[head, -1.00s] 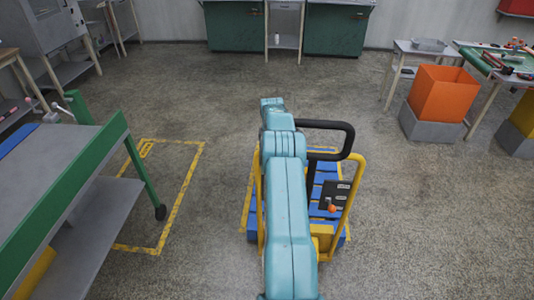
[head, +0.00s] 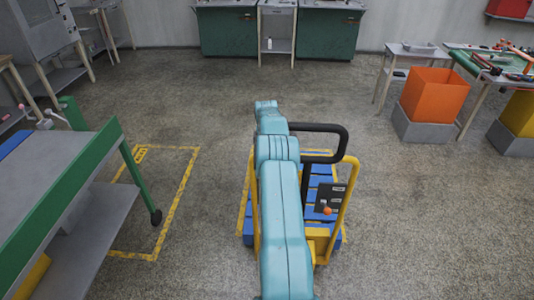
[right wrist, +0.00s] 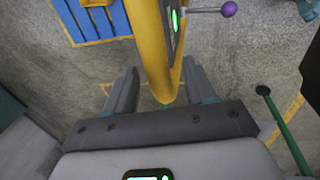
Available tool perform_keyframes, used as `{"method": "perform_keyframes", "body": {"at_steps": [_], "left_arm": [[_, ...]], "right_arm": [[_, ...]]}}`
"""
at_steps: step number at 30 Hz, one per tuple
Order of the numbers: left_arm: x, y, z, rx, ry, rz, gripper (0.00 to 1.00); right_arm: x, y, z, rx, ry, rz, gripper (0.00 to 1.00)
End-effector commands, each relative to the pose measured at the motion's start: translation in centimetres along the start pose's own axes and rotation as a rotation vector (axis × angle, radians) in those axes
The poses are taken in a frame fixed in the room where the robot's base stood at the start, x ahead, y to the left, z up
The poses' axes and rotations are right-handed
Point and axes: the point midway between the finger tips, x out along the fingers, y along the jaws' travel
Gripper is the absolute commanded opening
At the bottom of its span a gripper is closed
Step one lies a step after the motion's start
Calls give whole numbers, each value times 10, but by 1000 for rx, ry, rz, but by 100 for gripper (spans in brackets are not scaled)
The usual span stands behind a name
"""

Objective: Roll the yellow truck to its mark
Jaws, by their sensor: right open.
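The yellow truck (head: 348,205) has a yellow tube frame, a black loop handle (head: 342,143) and a dark panel with an orange knob. Blue slats (head: 317,190) lie low behind its frame. A yellow floor outline (head: 180,200), taken as the mark, is to its left, with no truck inside. My teal arm reaches over the truck in the head view and hides part of it. My right gripper (right wrist: 160,88) is open, with a yellow post (right wrist: 155,50) of the truck between its fingers. My left gripper is out of view.
A grey cart with green edges (head: 85,180) stands at the left, its leg and caster overlapping the outline in view. An orange bin (head: 435,92) and a worktable are at the right. Green cabinets (head: 328,32) line the back wall. The middle floor is clear.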

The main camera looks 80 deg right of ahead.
Motion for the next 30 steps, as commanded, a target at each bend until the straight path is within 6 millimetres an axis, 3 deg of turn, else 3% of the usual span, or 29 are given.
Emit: {"method": "perform_keyframes", "body": {"at_steps": [5,12,18,24,30], "left_arm": [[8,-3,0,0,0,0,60],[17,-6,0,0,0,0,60],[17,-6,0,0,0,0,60],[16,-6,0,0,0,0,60],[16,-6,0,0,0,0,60]], "right_arm": [[-28,1,-1,0,1,6,55],[-94,0,0,0,1,7,55],[-138,-1,0,-1,1,6,55],[-159,-1,0,0,1,3,55],[-162,-1,0,0,1,2,55]]}}
